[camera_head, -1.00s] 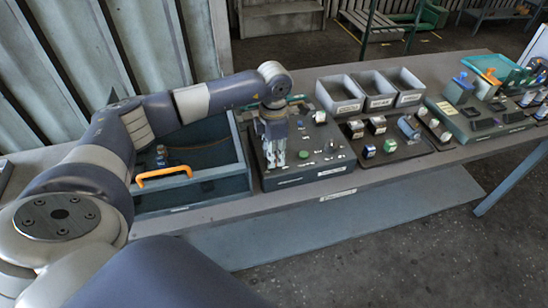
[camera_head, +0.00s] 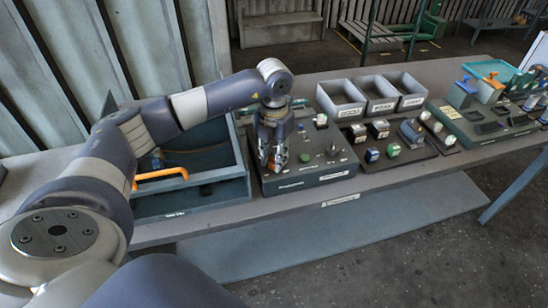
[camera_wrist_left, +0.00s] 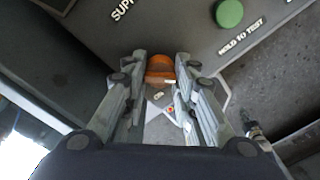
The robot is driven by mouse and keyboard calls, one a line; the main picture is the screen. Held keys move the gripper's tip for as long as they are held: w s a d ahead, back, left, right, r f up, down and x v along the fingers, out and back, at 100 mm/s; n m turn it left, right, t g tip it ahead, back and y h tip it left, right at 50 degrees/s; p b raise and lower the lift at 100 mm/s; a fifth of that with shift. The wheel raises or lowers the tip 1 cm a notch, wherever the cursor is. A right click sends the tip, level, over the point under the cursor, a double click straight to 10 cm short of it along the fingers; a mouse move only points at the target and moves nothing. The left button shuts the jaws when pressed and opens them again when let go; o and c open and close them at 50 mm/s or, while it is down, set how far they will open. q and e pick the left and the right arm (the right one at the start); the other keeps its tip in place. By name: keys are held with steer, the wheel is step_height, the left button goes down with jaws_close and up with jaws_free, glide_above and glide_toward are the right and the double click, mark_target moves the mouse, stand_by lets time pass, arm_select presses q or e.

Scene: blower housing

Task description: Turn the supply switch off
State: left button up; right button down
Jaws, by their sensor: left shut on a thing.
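A dark control panel (camera_head: 325,170) sits on the bench, with a round green button (camera_head: 304,158) on its top. In the left wrist view the panel carries lettering starting "SUPP" and the green button (camera_wrist_left: 229,13) beside the words "HOLD TO TEST". My left gripper (camera_head: 271,164) is down at the panel's left part, tilted. In the wrist view its fingers (camera_wrist_left: 160,78) are closed around an orange switch handle (camera_wrist_left: 160,64), close to the supply lettering. The fingers hide part of the switch, and its position cannot be read. My right gripper is out of view.
A blue-grey box (camera_head: 203,192) with an orange handle (camera_head: 160,176) stands left of the panel. Three grey bins (camera_head: 342,97) stand behind and right. Dark trays with small parts (camera_head: 393,150) and a green board (camera_head: 470,128) lie further right.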

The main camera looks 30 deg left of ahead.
arm_select(q)
steer(key=shift+n, duration=0.3)
steer(key=o, duration=1.1)
steer(key=shift+r, duration=0.1)
step_height(320, 180, up, 12)
steer(key=shift+f, duration=0.1)
stand_by(0.4)
